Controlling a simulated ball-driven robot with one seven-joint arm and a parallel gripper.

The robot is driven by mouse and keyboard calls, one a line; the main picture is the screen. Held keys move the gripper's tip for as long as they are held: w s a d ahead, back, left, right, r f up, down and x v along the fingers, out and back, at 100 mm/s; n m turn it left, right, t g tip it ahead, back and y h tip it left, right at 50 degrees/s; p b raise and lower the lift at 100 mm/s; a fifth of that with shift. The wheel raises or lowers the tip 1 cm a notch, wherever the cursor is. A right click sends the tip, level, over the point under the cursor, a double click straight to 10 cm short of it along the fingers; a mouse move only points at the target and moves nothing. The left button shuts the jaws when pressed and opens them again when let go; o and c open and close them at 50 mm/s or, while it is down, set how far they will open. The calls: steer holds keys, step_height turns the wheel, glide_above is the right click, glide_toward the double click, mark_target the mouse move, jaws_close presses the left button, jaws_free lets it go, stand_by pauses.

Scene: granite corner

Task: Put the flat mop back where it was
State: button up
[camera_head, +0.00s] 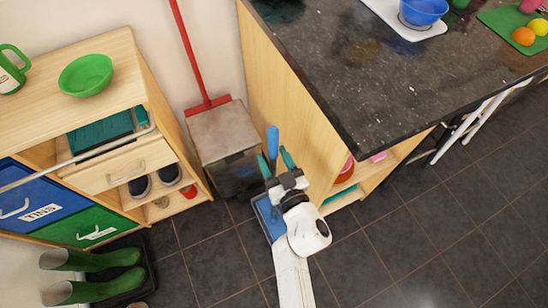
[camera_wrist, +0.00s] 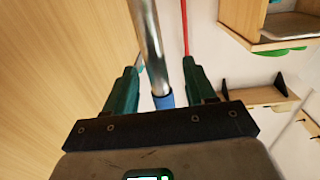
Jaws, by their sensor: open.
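The flat mop shows its blue handle top (camera_head: 272,140) and, below, its blue flat head (camera_head: 268,216) on the tiled floor by the wooden end panel. Most of its pole is hidden behind my gripper in the head view. In the wrist view its metal pole (camera_wrist: 152,45) and a blue grip (camera_wrist: 163,101) lie between my two green fingers. My gripper (camera_head: 275,161) is open, with a finger on each side of the mop; it also shows in the wrist view (camera_wrist: 160,85). Gaps show beside the pole, and I cannot tell its depth between the fingers.
A grey-lidded bin (camera_head: 222,130) stands just left of the mop, with a red-handled tool (camera_head: 188,50) behind it. The dark counter (camera_head: 370,75) is at right, a wooden shelf unit (camera_head: 105,48) at left. Floor at lower right is clear.

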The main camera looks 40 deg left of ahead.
steer(key=shift+r, duration=0.2)
steer(key=p+v, duration=0.3)
steer(key=v, duration=0.9)
steer(key=w+d+m+t+h, duration=0.35)
steer(key=w+d+h, duration=0.2)
steer(key=d, duration=0.35)
steer(key=w+d+m+t+h, duration=0.35)
steer(key=w+d+h, duration=0.2)
steer(key=d, duration=0.45)
steer(key=s+d+m+g+h, duration=0.35)
steer(key=d+m+h, duration=0.2)
steer(key=d, duration=0.85)
steer(key=s+d+g, duration=0.3)
steer(key=s+g, duration=0.2)
steer(key=s, duration=0.5)
steer(key=s+d+g, duration=0.4)
steer(key=s+g, duration=0.1)
steer(key=s, duration=0.5)
steer(key=shift+r+m, duration=0.45)
steer(key=shift+r, duration=0.05)
